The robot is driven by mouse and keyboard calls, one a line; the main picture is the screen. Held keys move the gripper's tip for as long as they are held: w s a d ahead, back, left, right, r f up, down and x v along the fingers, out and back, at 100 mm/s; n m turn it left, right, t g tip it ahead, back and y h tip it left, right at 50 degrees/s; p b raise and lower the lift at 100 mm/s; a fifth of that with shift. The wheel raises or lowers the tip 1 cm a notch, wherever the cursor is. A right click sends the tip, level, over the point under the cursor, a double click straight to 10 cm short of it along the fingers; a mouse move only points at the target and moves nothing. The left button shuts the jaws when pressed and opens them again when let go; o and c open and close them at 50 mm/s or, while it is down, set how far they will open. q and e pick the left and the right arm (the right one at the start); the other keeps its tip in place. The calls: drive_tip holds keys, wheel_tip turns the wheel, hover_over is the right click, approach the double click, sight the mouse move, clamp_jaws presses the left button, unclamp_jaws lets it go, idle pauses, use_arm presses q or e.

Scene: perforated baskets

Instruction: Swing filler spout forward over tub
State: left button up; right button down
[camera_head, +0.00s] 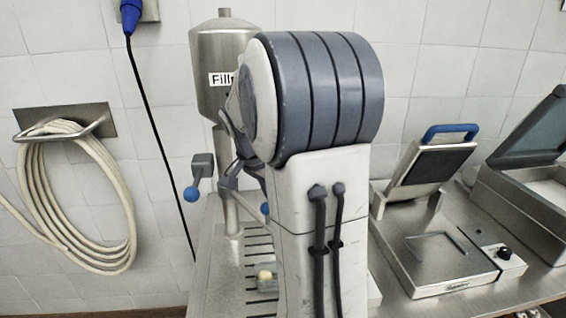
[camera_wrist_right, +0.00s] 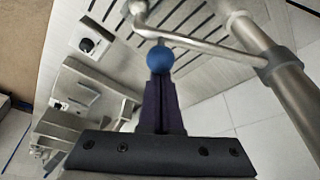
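The filler is a steel tank (camera_head: 222,75) with a partly covered "Fill" label, on a steel column (camera_head: 232,205). In the right wrist view a thin metal spout arm (camera_wrist_right: 205,45) runs from a grey collar (camera_wrist_right: 280,62) on the column (camera_wrist_right: 292,95). A blue ball knob (camera_wrist_right: 160,58) is on this arm. My right gripper (camera_wrist_right: 161,85) has its fingers together, tips at the knob; I cannot tell whether they touch it. In the head view my right arm hides most of the spout. A small clear tub (camera_head: 262,283) with something pale inside sits below, partly hidden.
A grey lever box (camera_head: 203,165) with a blue ball (camera_head: 192,194) is left of the column. A slotted drain surface (camera_head: 225,270) lies below. A sealer-like device (camera_head: 440,255) and an open-lidded machine (camera_head: 530,190) stand right. A coiled hose (camera_head: 75,200) hangs left.

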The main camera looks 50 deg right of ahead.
drive_tip(key=shift+a+f, duration=0.15)
drive_tip(key=shift+a, duration=0.2)
drive_tip(key=d, duration=0.5)
drive_tip(key=v, duration=0.9)
drive_tip(key=shift+a+r+b, duration=0.25)
drive_tip(key=shift+a+b, duration=0.1)
